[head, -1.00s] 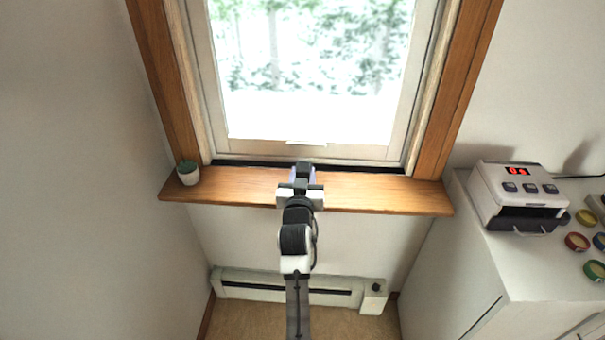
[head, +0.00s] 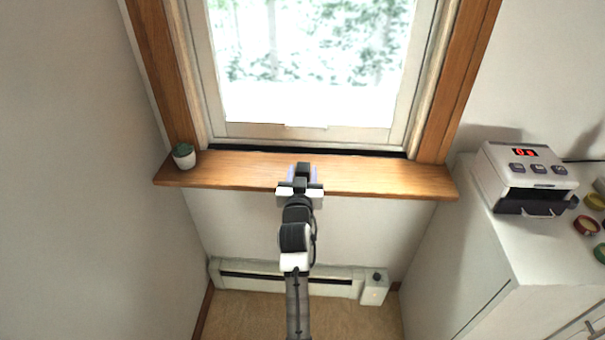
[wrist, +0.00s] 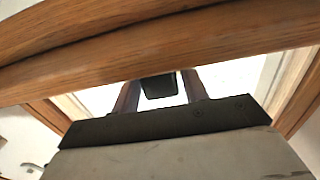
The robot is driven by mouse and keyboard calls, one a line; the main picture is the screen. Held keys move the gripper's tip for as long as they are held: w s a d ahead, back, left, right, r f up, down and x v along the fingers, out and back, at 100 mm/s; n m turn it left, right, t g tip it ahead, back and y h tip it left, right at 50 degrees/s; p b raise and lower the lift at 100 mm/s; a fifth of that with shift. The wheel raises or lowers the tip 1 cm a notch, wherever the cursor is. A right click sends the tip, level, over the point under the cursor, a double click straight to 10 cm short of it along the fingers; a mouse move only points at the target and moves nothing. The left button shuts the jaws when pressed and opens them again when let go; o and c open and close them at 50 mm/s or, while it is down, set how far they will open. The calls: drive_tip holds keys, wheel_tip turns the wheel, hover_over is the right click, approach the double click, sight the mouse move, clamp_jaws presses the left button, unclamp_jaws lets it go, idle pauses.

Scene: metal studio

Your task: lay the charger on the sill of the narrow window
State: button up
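The charger (head: 303,170) is a small dark block over the middle of the wooden sill (head: 230,172) of the narrow window, near the front edge. It appears to rest on the wood, though its underside is hidden. My gripper (head: 303,173) reaches in from the front with one finger on each side of the charger. Thin gaps show between the fingers and the block, so the gripper looks open. In the wrist view the dark charger (wrist: 160,86) sits between the two fingers (wrist: 161,92), against the bright window.
A small potted plant (head: 184,156) stands at the sill's left end. The sill is bare on both sides of my gripper. A white device with a red display (head: 525,178) and coloured round lids (head: 587,225) stand on the white cabinet at right. A heater (head: 285,280) runs along the wall below.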

drive_tip(key=shift+o, duration=1.3)
drive_tip(key=shift+s, duration=0.1)
drive_tip(key=s+b, duration=0.3)
drive_tip(key=s, duration=1)
drive_tip(key=shift+s, duration=0.3)
